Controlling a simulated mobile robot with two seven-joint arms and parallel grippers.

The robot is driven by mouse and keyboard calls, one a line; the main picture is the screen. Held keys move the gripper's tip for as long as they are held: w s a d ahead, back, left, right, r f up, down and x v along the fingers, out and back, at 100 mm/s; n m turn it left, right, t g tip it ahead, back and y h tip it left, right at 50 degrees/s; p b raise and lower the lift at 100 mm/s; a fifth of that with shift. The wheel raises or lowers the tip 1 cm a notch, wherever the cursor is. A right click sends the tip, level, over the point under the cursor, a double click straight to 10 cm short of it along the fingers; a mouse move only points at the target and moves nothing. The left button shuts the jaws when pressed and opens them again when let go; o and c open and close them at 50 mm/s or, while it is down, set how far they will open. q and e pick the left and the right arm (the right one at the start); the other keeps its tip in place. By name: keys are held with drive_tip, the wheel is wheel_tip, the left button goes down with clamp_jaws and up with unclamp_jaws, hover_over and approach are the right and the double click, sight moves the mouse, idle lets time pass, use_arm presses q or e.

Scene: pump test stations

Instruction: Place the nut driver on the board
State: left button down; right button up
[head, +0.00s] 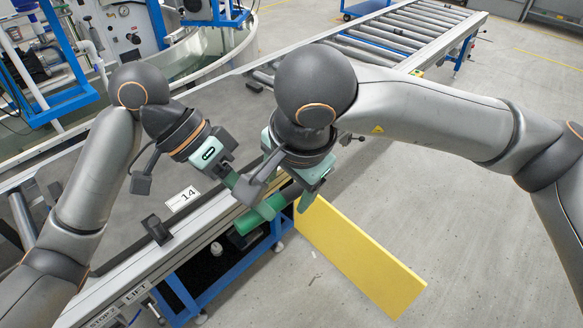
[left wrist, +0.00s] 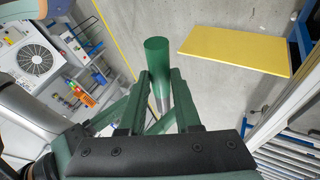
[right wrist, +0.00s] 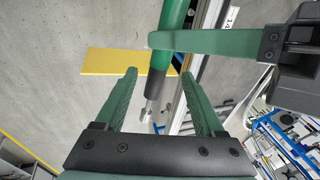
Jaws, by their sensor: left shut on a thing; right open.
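The nut driver has a green handle (right wrist: 174,18), a black section and a silver tip. My left gripper (left wrist: 161,75) is shut on it, and the green handle (left wrist: 157,58) also shows in the left wrist view. In the head view the driver is held above the conveyor's near side edge, partly hidden by the grippers. My right gripper (right wrist: 160,75) is open. In its view the driver's black section and tip appear between its fingers; I cannot tell how near they are. A flat yellow board (head: 355,258) lies to the right of the conveyor, apart from both grippers.
A grey conveyor top (head: 125,205) with a plate marked 14 (head: 183,198) runs beneath my arms. A blue frame (head: 215,290) stands under its edge. Rollers (head: 400,30) continue at the back. Grey floor around the yellow board is mostly open.

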drive_tip(key=shift+x, duration=0.9)
drive_tip(key=shift+r, duration=0.1)
clamp_jaws()
use_arm(q)
drive_tip(key=shift+d, duration=0.1)
drive_tip(key=c, duration=0.5)
unclamp_jaws()
